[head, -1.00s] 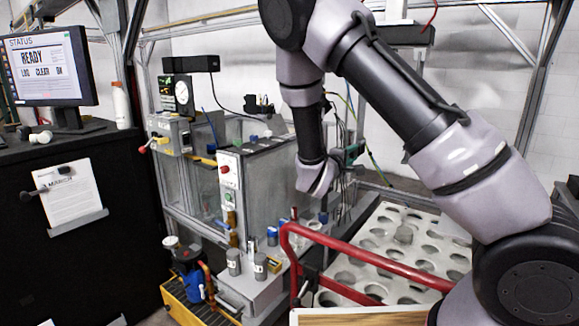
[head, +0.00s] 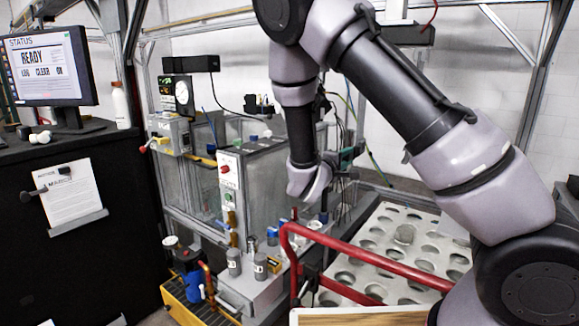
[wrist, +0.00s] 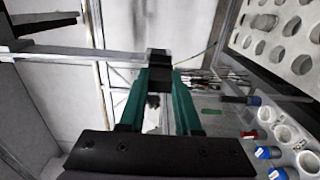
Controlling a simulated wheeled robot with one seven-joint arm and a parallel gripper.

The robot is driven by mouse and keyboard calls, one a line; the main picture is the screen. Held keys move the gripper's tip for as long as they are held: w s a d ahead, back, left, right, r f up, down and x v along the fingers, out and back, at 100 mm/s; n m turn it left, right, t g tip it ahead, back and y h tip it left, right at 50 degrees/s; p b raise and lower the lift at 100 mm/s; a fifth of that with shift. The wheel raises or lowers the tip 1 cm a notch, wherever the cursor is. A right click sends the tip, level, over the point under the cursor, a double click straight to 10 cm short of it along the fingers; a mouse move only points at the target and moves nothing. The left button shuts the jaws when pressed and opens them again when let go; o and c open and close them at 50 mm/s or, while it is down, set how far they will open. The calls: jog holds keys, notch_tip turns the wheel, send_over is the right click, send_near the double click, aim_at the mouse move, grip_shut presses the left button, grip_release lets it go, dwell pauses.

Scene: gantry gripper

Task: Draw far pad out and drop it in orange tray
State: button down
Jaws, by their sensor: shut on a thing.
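My gripper (wrist: 158,75) shows in the wrist view as two green fingers, closed on a small dark block, which looks like the pad (wrist: 158,57). Which pad it is cannot be told from the wrist view alone. In the head view my gripper (head: 347,157) is small and partly hidden, at the right of the grey machine, and the pad cannot be made out there. The yellow-orange tray (head: 178,309) lies low at the left front of the machine. A blue and dark device stands in it.
A red rail (head: 370,258) crosses in front of a white plate with round holes (head: 375,232). Grey cylinders (head: 234,262) and small capped parts stand on the machine's front ledge. Cables hang behind my gripper. A monitor (head: 45,68) is at left.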

jog(key=v, duration=0.8)
dwell(0.4)
